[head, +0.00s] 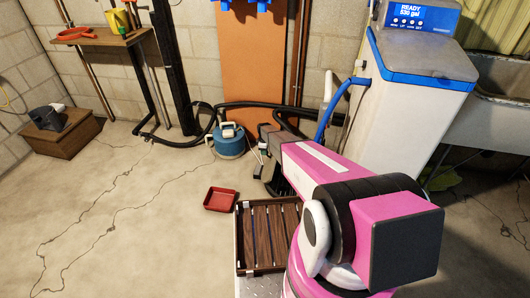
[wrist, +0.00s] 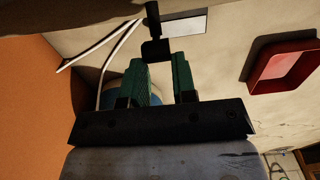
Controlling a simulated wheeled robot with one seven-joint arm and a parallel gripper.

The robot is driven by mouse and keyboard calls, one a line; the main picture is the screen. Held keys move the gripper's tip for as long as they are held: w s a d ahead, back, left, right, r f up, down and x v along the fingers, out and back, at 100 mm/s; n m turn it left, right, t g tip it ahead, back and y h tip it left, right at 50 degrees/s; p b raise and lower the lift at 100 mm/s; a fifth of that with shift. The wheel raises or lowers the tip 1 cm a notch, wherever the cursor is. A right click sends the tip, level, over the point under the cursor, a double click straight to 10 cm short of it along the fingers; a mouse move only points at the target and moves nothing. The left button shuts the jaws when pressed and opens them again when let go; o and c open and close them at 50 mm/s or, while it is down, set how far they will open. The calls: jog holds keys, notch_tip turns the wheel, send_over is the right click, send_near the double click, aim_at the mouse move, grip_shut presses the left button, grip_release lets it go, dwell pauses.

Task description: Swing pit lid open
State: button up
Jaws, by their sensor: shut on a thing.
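My gripper (wrist: 160,62) has two green fingers in the wrist view. They close around a small black block (wrist: 155,50) on a thin dark stem, which looks like a handle. A pale grey rectangle (wrist: 188,22) lies just beyond it. In the head view my gripper (head: 263,153) is low over the floor, right of the blue tank, and partly hidden by my pink arm. A dark piece (head: 273,181) shows beside the arm there; it may be the pit or its lid, but I cannot tell. The lid's full outline and angle are hidden.
A blue tank (head: 229,142) stands behind my gripper, with black hoses along the wall. A red tray (head: 220,200) lies on the floor, left of a slatted wooden crate (head: 240,240). The white softener cabinet (head: 405,120) stands right.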

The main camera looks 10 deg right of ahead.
jog(key=shift+a, duration=0.1)
jog(key=shift+w+a, duration=0.2)
jog(key=shift+a, duration=0.45)
jog(key=shift+w+a, duration=0.25)
jog(key=shift+a, duration=0.35)
jog(key=shift+w+a, duration=0.2)
jog(key=shift+a, duration=0.45)
jog(key=shift+a+f, duration=0.1)
jog(key=shift+w+a+f, duration=0.2)
jog(key=shift+a, duration=0.4)
jog(key=shift+w+a+f, duration=0.2)
jog(key=shift+w+a, duration=0.05)
jog(key=shift+a, duration=0.35)
jog(key=shift+w+a+f, duration=0.2)
jog(key=shift+a, duration=0.4)
jog(key=shift+w+a+f, duration=0.1)
jog(key=shift+a+f, duration=0.05)
jog(key=shift+a, duration=0.15)
jog(key=o, duration=0.9)
jog(key=shift+c, duration=0.2)
